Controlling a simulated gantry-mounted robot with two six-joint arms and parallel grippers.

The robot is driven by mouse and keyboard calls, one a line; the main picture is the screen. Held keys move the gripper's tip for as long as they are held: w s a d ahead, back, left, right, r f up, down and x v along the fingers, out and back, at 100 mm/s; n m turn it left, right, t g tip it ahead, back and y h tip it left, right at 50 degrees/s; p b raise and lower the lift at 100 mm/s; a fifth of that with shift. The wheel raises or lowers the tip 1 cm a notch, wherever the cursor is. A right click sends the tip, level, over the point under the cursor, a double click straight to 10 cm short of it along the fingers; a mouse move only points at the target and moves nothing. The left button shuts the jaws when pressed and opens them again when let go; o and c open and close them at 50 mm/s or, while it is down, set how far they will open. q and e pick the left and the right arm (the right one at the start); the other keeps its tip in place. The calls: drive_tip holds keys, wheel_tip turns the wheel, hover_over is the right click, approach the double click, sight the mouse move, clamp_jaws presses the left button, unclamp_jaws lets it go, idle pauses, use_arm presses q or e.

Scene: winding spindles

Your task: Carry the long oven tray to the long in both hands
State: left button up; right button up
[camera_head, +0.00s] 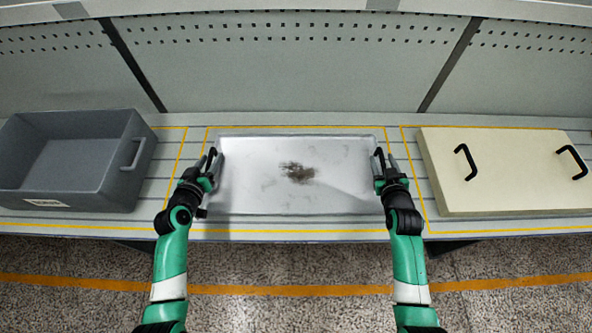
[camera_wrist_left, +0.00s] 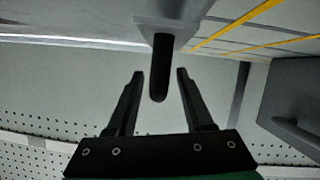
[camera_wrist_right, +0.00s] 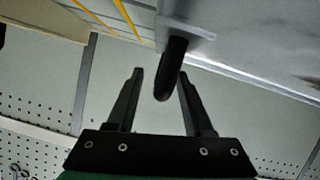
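The long oven tray (camera_head: 300,200) is a shallow light-grey metal tray with a dark stain in its middle, lying flat on the bench. It has a black handle at each short end. My left gripper (camera_head: 212,166) is at the left handle (camera_wrist_left: 160,70); in the left wrist view its fingers (camera_wrist_left: 160,85) are open, one on each side of the handle tip. My right gripper (camera_head: 382,167) is at the right handle (camera_wrist_right: 170,72); in the right wrist view its fingers (camera_wrist_right: 158,85) are open. That handle lies between them, nearer the right finger.
A grey open bin (camera_head: 65,190) stands at the left of the bench. A cream board (camera_head: 500,190) with two black handles lies at the right. Yellow lines mark areas on the bench (camera_head: 190,225). A perforated back wall (camera_head: 290,70) rises behind.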

use_arm(q)
clamp_jaws()
use_arm(e)
clamp_jaws()
idle(0.9)
